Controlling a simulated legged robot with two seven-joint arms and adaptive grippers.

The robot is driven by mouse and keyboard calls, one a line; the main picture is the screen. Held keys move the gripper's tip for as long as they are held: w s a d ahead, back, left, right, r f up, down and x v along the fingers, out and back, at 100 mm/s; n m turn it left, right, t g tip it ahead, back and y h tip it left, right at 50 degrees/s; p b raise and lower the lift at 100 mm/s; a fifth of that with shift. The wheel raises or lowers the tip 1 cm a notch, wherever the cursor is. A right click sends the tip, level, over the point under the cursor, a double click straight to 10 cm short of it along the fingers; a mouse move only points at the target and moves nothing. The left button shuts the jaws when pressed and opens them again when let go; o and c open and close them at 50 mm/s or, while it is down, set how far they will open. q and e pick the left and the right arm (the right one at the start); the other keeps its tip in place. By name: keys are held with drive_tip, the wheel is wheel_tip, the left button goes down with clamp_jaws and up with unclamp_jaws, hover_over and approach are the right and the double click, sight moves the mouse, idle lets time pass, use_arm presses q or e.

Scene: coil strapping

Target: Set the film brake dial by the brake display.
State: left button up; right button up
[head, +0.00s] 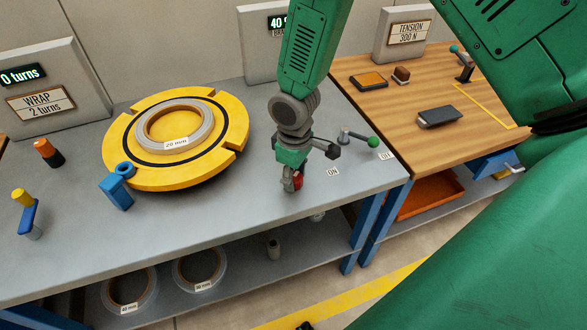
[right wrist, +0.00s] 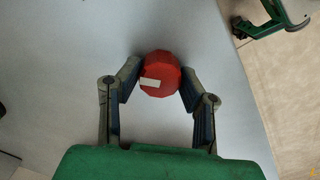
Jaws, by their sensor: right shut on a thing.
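The red film brake dial (right wrist: 160,80) has a white mark on its face in the right wrist view. My right gripper (right wrist: 160,72) has one finger on each side of it and is shut on it. In the head view the right gripper (head: 292,183) points down at the grey table's front edge, and only a bit of the red dial (head: 298,182) shows beside it. The brake display (head: 277,21) stands on a grey panel at the back. It reads "40", and my right arm hides the rest. My left gripper is not in view.
A lever with a green knob (head: 373,142) stands right of the gripper, between ON and a partly legible label. A yellow turntable (head: 226,164) with a 20 mm coil (head: 207,128) is to the left. A wooden table (head: 430,100) adjoins at right.

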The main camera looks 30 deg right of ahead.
sight(294, 176)
drive_tip(key=n+p, duration=0.2)
drive_tip(key=n, duration=0.1)
drive_tip(key=shift+r+n+p, duration=0.1)
drive_tip(key=shift+n+p, duration=1.25)
drive_tip(key=shift+n, duration=0.55)
drive_tip(key=o, duration=1.1)
drive_tip(key=shift+w, duration=0.1)
drive_tip(key=shift+r, duration=0.25)
wheel_tip(294, 176, up, 11)
drive_tip(key=shift+r, duration=0.1)
